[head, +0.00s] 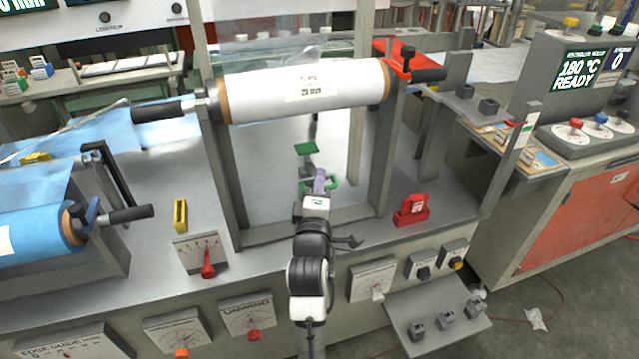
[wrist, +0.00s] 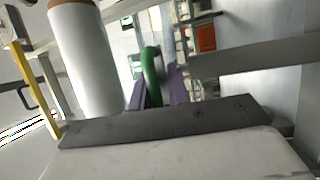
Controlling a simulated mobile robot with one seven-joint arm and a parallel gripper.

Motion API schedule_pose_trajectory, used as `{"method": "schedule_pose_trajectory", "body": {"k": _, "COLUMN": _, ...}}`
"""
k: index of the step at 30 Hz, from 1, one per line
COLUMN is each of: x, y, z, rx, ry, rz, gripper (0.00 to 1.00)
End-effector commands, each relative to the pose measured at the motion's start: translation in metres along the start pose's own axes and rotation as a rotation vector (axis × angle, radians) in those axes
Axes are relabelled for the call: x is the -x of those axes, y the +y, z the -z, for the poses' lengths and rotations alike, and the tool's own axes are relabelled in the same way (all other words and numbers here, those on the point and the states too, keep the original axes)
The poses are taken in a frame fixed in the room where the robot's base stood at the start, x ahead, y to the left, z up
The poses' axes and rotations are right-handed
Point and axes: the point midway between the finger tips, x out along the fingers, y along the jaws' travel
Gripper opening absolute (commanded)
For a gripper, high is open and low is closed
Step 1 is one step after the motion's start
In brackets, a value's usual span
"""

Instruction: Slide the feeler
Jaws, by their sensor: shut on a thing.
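The part that looks like the feeler is green, with a flat green plate (head: 306,148) at its upper end and a green handle (head: 330,181) below it in the head view. My gripper (head: 319,183) is shut on the green handle, inside the grey frame under the white film roll. In the wrist view the curved green handle (wrist: 151,74) stands between the purple fingers of my gripper (wrist: 158,92). The fingers hide part of the handle, and what carries the feeler is hard to make out.
The white film roll (head: 305,90) spans above my gripper. Grey frame posts (head: 228,180) stand on both sides. A red block (head: 412,210) sits right of the frame, a yellow block (head: 180,215) left. Bare table lies behind the handle.

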Motion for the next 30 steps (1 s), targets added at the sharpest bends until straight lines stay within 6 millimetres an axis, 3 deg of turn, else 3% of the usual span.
{"method": "schedule_pose_trajectory", "body": {"k": 5, "x": -0.003, "y": 0.021, "z": 0.001, "rx": 0.0, "ry": 0.0, "rz": -0.01, "gripper": 0.0}}
{"method": "schedule_pose_trajectory", "body": {"k": 16, "x": -0.014, "y": 0.089, "z": 0.006, "rx": 0.0, "ry": 0.0, "rz": -0.013, "gripper": 0.0}}
{"method": "schedule_pose_trajectory", "body": {"k": 29, "x": -0.015, "y": 0.095, "z": 0.006, "rx": -0.001, "ry": 0.0, "rz": -0.014, "gripper": 0.0}}
{"method": "schedule_pose_trajectory", "body": {"k": 30, "x": -0.015, "y": 0.095, "z": 0.006, "rx": -0.001, "ry": 0.0, "rz": -0.014, "gripper": 0.23}}
